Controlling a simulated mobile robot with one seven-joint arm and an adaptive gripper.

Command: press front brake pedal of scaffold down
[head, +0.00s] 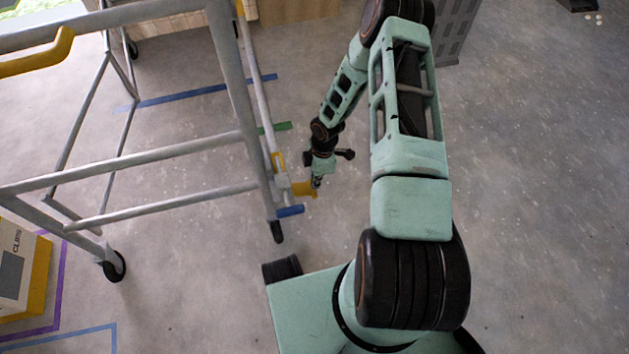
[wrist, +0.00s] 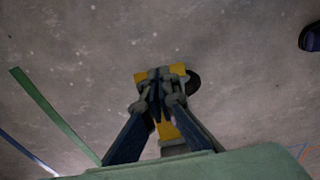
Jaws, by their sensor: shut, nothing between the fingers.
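The grey tubular scaffold (head: 240,90) stands on black casters at the left of the head view. Its yellow brake pedal (head: 305,189) sticks out to the right, low near the front caster (head: 278,232). In the wrist view the yellow pedal (wrist: 167,131) shows below and around my fingers, with a dark wheel behind it. My gripper (head: 316,184) is shut and empty, with its fingertips (wrist: 159,75) over the pedal's wide end. I cannot tell whether they touch it. The fingers hide part of the pedal.
Blue and green tape strips (head: 273,127) mark the concrete floor. A box marked CLIPS (head: 14,262) stands at the lower left. A grey perforated cabinet (head: 453,30) stands at the back. The floor on the right is clear. Scaffold rails rise close left of my arm.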

